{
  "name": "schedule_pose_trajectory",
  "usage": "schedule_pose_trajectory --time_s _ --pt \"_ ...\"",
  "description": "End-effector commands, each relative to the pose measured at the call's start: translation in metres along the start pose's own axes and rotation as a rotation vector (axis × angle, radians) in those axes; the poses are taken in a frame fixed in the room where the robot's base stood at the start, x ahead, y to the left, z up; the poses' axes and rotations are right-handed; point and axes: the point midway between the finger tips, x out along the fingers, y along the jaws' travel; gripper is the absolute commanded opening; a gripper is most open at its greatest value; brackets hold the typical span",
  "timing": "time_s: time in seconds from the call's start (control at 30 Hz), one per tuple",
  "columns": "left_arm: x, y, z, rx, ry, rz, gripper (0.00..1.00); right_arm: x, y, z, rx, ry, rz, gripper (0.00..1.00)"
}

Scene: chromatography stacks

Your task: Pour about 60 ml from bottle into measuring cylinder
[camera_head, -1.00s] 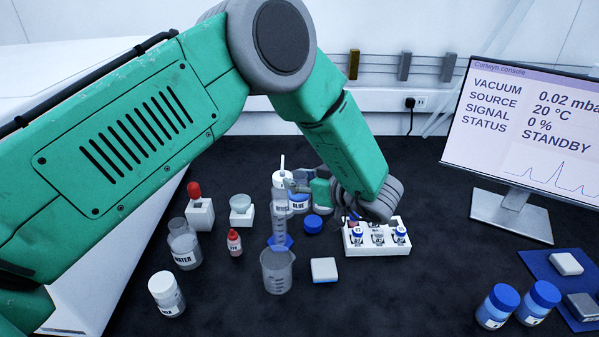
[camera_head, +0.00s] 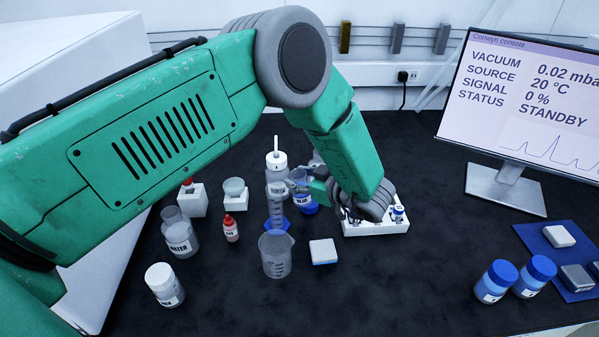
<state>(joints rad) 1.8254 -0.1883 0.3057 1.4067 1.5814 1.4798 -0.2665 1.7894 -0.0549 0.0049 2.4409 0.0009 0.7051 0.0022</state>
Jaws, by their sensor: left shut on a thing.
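The bottle labelled BLUE (camera_head: 304,199) is in the middle of the bench, just right of the measuring cylinder (camera_head: 277,207), in the head view. My left gripper (camera_head: 300,186) is shut on the bottle from the right; the wrist hides part of it. The bottle looks roughly upright, its mouth apart from the cylinder. A blue patch at its lower edge may be liquid or a cap behind it. The clear cylinder stands upright on a blue base, and its fill level is too small to read. My right gripper is out of view.
A beaker (camera_head: 276,262) stands in front of the cylinder, a white-capped bottle (camera_head: 276,160) behind it. A WATER bottle (camera_head: 180,238) and red dye bottle (camera_head: 231,230) are left. A vial rack (camera_head: 377,230) sits under my wrist.

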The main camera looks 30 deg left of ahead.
Motion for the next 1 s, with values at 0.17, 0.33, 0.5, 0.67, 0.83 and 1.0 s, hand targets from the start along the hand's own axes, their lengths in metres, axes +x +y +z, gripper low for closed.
schedule_pose_trajectory --time_s 0.17,0.33,0.5,0.67,0.83,1.0 --pt "0.002 -0.004 -0.010 -0.063 -0.022 0.018 0.00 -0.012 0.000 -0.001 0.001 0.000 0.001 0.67" --pt "0.002 -0.006 -0.019 -0.097 -0.035 0.028 0.00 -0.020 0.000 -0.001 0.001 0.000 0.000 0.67" --pt "-0.001 -0.007 -0.028 -0.132 -0.045 0.039 0.00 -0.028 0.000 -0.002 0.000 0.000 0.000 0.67" --pt "-0.005 -0.007 -0.036 -0.164 -0.053 0.050 0.00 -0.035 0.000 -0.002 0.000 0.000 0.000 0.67" --pt "-0.007 -0.010 -0.040 -0.207 -0.065 0.063 0.00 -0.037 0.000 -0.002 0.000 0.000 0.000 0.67" --pt "-0.007 -0.011 -0.040 -0.205 -0.066 0.062 0.00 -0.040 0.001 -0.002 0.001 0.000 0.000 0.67"
